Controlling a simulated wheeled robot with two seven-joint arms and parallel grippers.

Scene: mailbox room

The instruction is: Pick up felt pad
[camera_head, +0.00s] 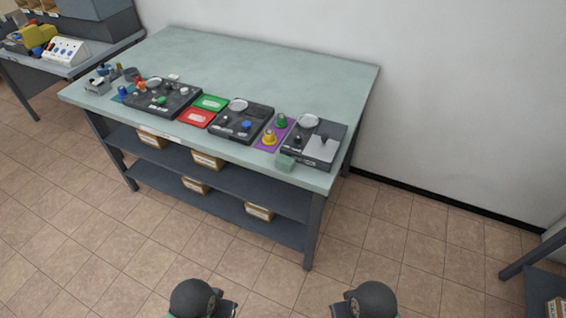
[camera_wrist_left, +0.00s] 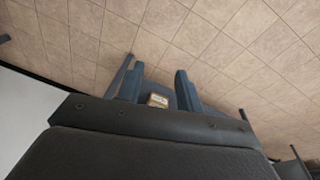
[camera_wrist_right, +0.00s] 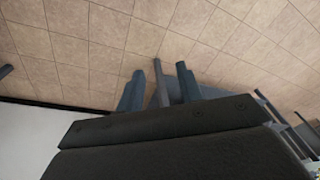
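A small pale green block (camera_head: 285,162) sits at the front edge of the table (camera_head: 250,72), near its right end; it may be the felt pad, but it is too small to be sure. Beside it is a dark tray (camera_head: 304,158) with a light grey flat piece (camera_head: 322,146) on it. My left gripper is open and empty; its two fingers stand apart in the left wrist view (camera_wrist_left: 158,88). My right gripper is open and empty in the right wrist view (camera_wrist_right: 160,90). Both are low in front of the table, well away from it.
The table's front edge holds more dark trays (camera_head: 165,97) (camera_head: 240,124), green (camera_head: 211,102) and red (camera_head: 196,118) cards, and a purple mat (camera_head: 267,143) with knobs. Boxes (camera_head: 259,211) lie on shelves below. The table's back half is clear. Another bench (camera_head: 75,70) stands left.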

